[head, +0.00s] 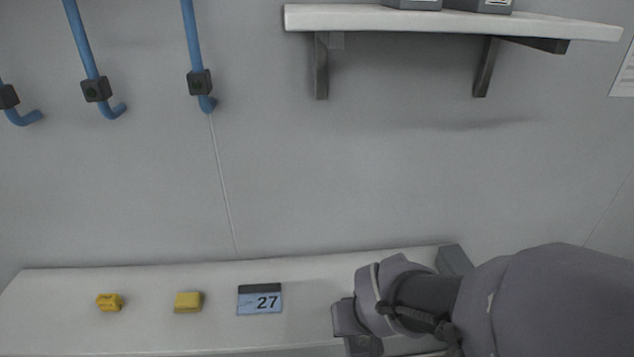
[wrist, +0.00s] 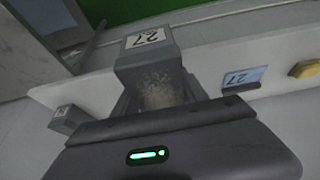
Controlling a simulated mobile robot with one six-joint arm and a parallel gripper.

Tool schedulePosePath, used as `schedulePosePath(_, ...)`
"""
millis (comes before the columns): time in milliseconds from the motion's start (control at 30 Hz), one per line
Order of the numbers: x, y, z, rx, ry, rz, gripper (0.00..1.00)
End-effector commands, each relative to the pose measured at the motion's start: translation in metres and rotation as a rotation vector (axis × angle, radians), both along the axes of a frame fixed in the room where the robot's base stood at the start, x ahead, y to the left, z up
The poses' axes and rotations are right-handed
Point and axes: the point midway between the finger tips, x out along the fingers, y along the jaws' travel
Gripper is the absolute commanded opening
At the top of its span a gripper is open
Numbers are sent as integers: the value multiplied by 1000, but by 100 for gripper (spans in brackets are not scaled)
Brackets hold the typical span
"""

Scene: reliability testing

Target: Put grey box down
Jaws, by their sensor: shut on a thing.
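The grey box (wrist: 146,62) with a white label reading 27 is between the fingers of my gripper (wrist: 158,96) in the wrist view. My gripper is shut on it. The box is over or at the white bench (wrist: 215,62); I cannot tell whether it touches the surface. In the head view my gripper (head: 360,322) is low at the bench's right part, right of the blue card marked 27 (head: 260,300). My arm hides most of the held box there.
A yellow block (head: 188,301) and a smaller yellow piece (head: 109,302) lie left of the card on the bench. Another small grey labelled box (wrist: 66,118) shows at the left in the wrist view. A wall shelf (head: 440,22) holds grey boxes above.

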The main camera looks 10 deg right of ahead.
Motion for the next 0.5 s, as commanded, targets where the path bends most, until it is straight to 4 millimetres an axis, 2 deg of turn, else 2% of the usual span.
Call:
schedulePosePath(67, 6, -1, 0, 0, 0, -1, 0)
schedulePosePath(133, 23, -5, -4, 1, 1, -4, 0)
schedulePosePath(400, 115, -19, -14, 0, 0, -2, 0)
schedulePosePath(500, 137, -23, -15, 0, 0, -1, 0)
